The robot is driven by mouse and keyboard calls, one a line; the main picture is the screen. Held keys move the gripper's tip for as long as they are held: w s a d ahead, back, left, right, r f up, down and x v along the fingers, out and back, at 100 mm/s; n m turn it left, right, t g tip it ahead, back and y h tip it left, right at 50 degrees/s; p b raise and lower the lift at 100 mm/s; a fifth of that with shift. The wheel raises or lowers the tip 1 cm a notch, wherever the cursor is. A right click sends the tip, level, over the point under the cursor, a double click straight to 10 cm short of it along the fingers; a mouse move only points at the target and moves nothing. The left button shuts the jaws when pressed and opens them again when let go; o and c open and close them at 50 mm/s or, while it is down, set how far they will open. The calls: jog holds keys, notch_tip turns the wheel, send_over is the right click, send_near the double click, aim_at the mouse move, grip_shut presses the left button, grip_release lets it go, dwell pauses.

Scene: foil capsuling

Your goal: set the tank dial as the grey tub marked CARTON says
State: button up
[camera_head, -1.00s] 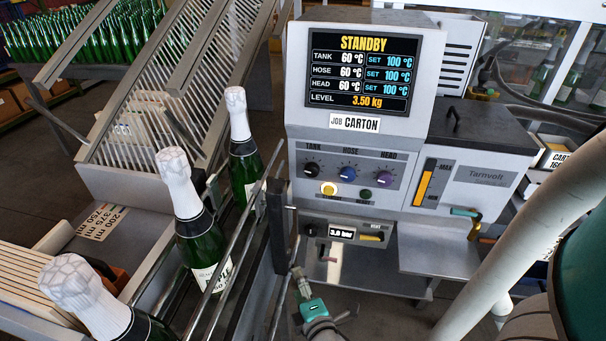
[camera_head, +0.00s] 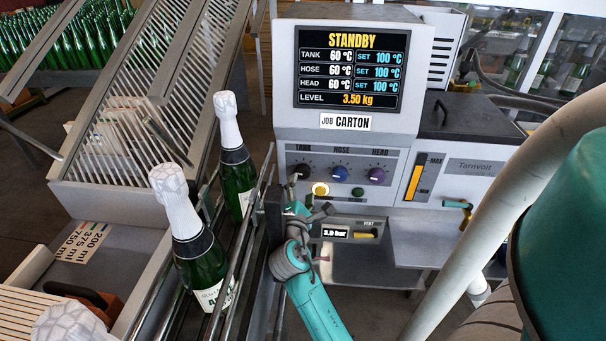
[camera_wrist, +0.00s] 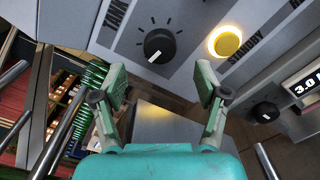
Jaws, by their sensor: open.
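The tank dial (camera_head: 301,172) is a black knob at the left of the panel's dial row. In the wrist view the dial (camera_wrist: 159,46) shows whole, its white mark pointing down and to the left. My gripper (camera_head: 296,200) is just below the dial in the head view. In the wrist view my gripper (camera_wrist: 161,82) is open and empty, its fingertips short of the dial on either side. The screen (camera_head: 350,70) reads STANDBY, tank 60 °C, set 100 °C. The grey tub's marking cannot be read now; my arm covers that area.
A lit yellow standby button (camera_wrist: 228,42) sits close to the right of the tank dial. Foil-topped bottles (camera_head: 237,170) stand on the rail at left. A pressure readout (camera_head: 335,233) is below.

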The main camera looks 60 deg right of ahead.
aim_at(304, 174)
jog(key=x, duration=0.7)
jog(key=c, duration=1.2)
